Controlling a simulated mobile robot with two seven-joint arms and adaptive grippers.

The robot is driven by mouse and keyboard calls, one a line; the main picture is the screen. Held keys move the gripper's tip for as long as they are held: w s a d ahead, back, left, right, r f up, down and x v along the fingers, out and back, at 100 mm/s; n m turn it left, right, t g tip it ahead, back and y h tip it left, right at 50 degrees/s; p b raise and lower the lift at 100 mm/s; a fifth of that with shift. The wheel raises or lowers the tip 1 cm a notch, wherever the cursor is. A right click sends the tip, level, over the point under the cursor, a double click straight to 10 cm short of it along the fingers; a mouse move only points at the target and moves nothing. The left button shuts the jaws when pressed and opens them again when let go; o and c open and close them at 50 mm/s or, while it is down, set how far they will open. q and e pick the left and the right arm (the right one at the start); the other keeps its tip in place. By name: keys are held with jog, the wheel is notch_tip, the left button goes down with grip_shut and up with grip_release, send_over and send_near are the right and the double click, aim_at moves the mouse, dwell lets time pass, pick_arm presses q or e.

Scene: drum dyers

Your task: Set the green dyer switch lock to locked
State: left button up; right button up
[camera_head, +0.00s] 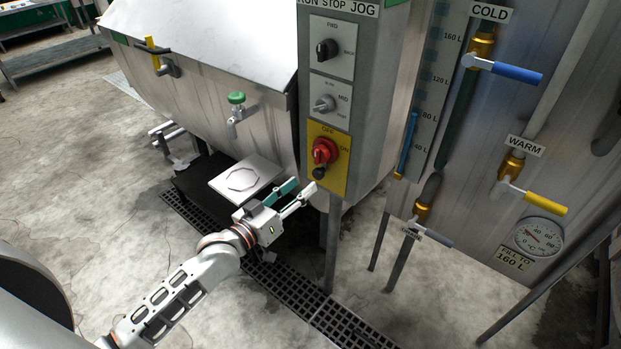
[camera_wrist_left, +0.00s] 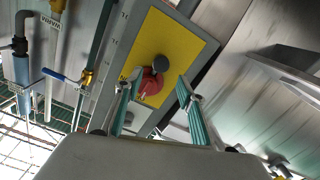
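A grey control post (camera_head: 343,85) beside the steel dyer drum carries a yellow switch plate (camera_head: 333,187) marked OFF and ON. On it is a red rotary switch (camera_head: 324,150) with a small black lock knob (camera_head: 319,173) just below. My left gripper (camera_head: 304,187) is open and empty, its teal-padded fingers just below and left of the black knob. In the left wrist view the open fingers of my left gripper (camera_wrist_left: 157,82) appear on either side of the red switch (camera_wrist_left: 150,84), with the black knob (camera_wrist_left: 177,65) beyond. Contact cannot be told. My right gripper is out of view.
Above the plate are a black selector (camera_head: 326,49) and a grey selector (camera_head: 323,104). A green-handled tap (camera_head: 236,102) is on the drum (camera_head: 195,75). Pipes with a blue lever (camera_head: 515,73) and yellow lever (camera_head: 545,204) stand right. A floor grate (camera_head: 345,325) runs below.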

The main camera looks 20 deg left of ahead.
pick_arm(q)
jog(key=shift+v, duration=2)
jog(key=s+d+f+m+g+y, duration=0.1)
jog(key=s+d+f+m+g, duration=0.1)
jog(key=s+f, duration=0.9)
jog(key=s+d+f+m+g+y, duration=0.1)
jog(key=s+f+g, duration=0.3)
jog(key=s+f, duration=0.7)
jog(key=shift+d+f+m+y, duration=0.4)
jog(key=shift+f+m+y, duration=0.1)
jog(key=shift+y, duration=0.3)
jog(key=shift+w+r, duration=0.1)
